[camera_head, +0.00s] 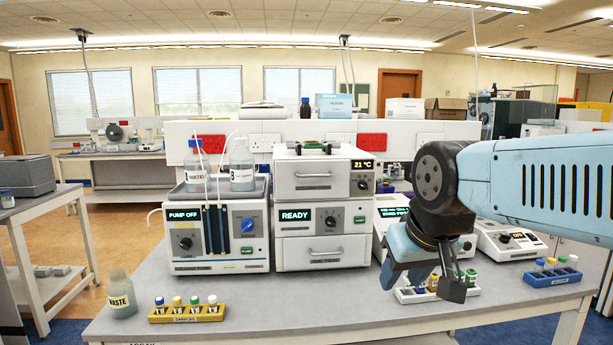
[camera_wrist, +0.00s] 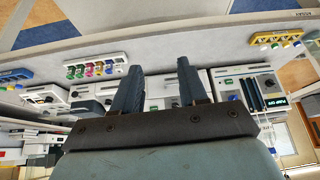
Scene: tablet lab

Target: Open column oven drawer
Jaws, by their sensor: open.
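The column oven (camera_head: 315,179) appears to be the top unit of the stacked white instrument in the head view, with a 21 °C display and a knob. Its drawer front with a horizontal handle (camera_head: 313,175) looks shut. Below are a READY panel and a lower front with another handle (camera_head: 325,253). My gripper (camera_head: 428,287) is to the right and in front of the stack, low over the bench and apart from both handles. It is open and empty. Its two fingers (camera_wrist: 158,68) show apart in the wrist view, where the picture is turned over.
A pump (camera_head: 218,230) with two bottles on top stands left of the stack. A yellow vial rack (camera_head: 187,313) and waste bottle (camera_head: 122,295) are at the front left. Another vial rack sits behind my gripper, a blue one (camera_head: 552,277) at right. The bench before the stack is clear.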

